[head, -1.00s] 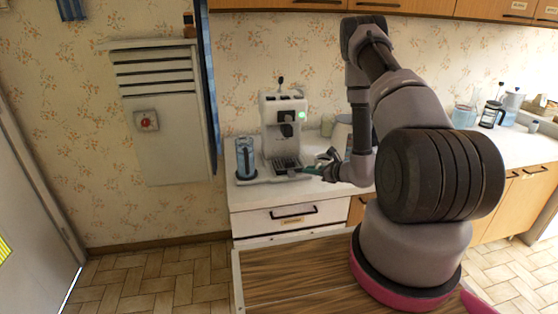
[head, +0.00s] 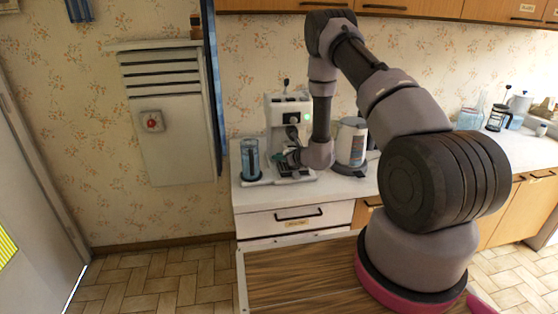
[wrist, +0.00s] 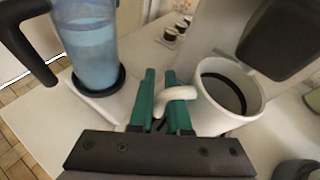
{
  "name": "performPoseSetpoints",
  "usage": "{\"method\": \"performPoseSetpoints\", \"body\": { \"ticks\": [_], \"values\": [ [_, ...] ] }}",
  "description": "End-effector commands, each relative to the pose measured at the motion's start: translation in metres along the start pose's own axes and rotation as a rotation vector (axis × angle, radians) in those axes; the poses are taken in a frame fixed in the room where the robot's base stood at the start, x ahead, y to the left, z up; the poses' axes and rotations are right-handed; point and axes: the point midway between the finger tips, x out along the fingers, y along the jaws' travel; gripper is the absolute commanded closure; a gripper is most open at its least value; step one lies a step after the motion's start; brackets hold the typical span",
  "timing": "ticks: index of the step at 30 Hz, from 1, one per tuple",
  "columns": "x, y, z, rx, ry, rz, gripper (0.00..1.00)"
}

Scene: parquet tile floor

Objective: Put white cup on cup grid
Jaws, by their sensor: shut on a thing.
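In the wrist view, the white cup (wrist: 244,118) is upright beside my gripper (wrist: 160,75), on its right. My green fingers are shut on the cup's handle. A dark machine part (wrist: 278,38) overhangs the cup's far right side. In the head view, my gripper (head: 282,157) is low in front of the white coffee machine (head: 289,106). The cup grid (head: 293,176) is at the machine's foot, partly hidden by my wrist. I cannot tell whether the cup touches the grid.
A blue clear water container (head: 250,158) stands just left of the machine; it is also close left of my fingers in the wrist view (wrist: 88,48). The counter front (head: 250,198) is clear.

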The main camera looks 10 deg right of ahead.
Motion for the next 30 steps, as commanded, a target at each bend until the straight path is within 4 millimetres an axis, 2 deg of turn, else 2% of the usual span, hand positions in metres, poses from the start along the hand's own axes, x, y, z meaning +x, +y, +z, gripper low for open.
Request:
{"method": "performPoseSetpoints", "body": {
  "ticks": [3, 14, 15, 16, 17, 27, 30],
  "values": [
    [0.005, 0.002, -0.011, 0.001, 0.001, -0.002, 1.0],
    [0.007, 0.003, -0.014, 0.0, -0.001, -0.001, 1.0],
    [0.006, 0.003, -0.014, 0.0, -0.001, -0.001, 0.69],
    [0.006, 0.003, -0.014, 0.0, -0.001, -0.001, 0.58],
    [0.006, 0.003, -0.014, 0.0, 0.0, -0.001, 0.55],
    [0.005, 0.002, -0.012, 0.0, -0.001, -0.001, 0.55],
    [-0.004, 0.002, -0.012, 0.001, 0.002, -0.001, 0.55]
  ]
}}
